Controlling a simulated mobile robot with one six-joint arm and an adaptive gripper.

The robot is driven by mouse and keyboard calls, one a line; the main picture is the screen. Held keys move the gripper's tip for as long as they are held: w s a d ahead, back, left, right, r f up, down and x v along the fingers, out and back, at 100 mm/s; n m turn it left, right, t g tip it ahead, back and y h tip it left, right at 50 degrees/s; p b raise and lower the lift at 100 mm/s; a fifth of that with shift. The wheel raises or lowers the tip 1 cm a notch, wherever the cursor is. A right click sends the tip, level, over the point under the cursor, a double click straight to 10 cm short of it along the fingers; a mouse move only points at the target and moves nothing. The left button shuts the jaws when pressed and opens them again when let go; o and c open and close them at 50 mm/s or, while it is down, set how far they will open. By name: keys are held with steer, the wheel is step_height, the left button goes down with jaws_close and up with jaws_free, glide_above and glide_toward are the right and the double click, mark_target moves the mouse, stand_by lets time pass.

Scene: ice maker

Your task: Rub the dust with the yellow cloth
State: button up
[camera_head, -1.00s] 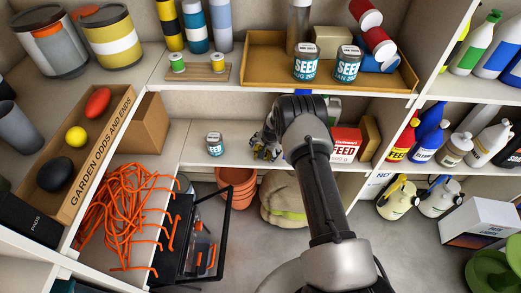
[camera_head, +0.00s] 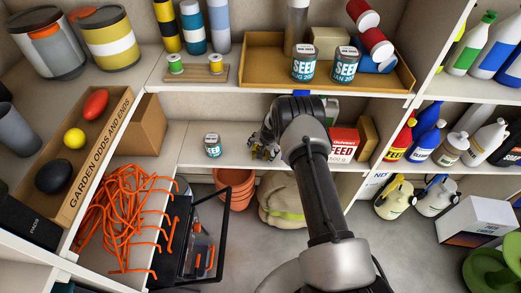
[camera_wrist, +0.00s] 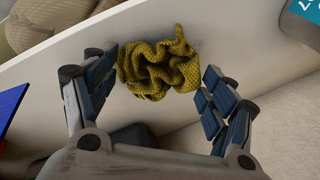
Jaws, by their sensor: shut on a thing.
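The yellow cloth (camera_wrist: 158,66) is crumpled between the two blue-padded fingers of my gripper (camera_wrist: 161,70) in the wrist view. My gripper is shut on it, and the cloth is against or just above the white shelf board (camera_wrist: 250,50). In the head view my gripper (camera_head: 263,150) is over the middle shelf, right of a small seed jar (camera_head: 213,145); only a little of the cloth shows there. I make out at most a faint grey smudge beside the cloth in the wrist view; I cannot tell if it is dust.
A red-and-white seed box (camera_head: 343,144) stands right of my arm on the same shelf. The upper shelf with a wooden tray (camera_head: 262,74) is above. Terracotta pots (camera_head: 235,187) and a sack (camera_head: 283,203) are below. Shelf between jar and gripper is clear.

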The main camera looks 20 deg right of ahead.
mark_target(245, 156)
steer(key=shift+s+d+f, duration=0.2)
steer(key=shift+s+f, duration=0.55)
steer(key=shift+f, duration=0.1)
steer(key=shift+w+a+r, duration=0.1)
steer(key=shift+w+a, duration=0.1)
steer(key=shift+a, duration=0.45)
steer(key=shift+w+a, duration=0.2)
steer(key=shift+a, duration=0.4)
steer(key=c, duration=0.4)
steer(key=shift+w+a+r, duration=0.1)
steer(key=shift+w+a, duration=0.15)
steer(key=shift+a, duration=0.55)
steer(key=shift+w+a+f, duration=0.1)
steer(key=shift+w+a, duration=0.2)
steer(key=shift+a, duration=0.55)
steer(key=shift+w+a+r, duration=0.1)
steer(key=shift+w+a, duration=0.15)
steer(key=shift+a, duration=0.55)
steer(key=shift+c, duration=0.3)
steer(key=shift+r, duration=0.1)
steer(key=shift+w+r+p, duration=0.15)
steer(key=shift+r+p, duration=0.25)
steer(key=shift+r, duration=0.15)
steer(key=shift+w+d+r+p, duration=0.1)
steer(key=shift+r+p, duration=0.4)
steer(key=shift+r, duration=0.8)
steer(key=shift+w+d+r+p, duration=0.1)
steer(key=shift+r+p, duration=0.4)
steer(key=shift+r, duration=0.8)
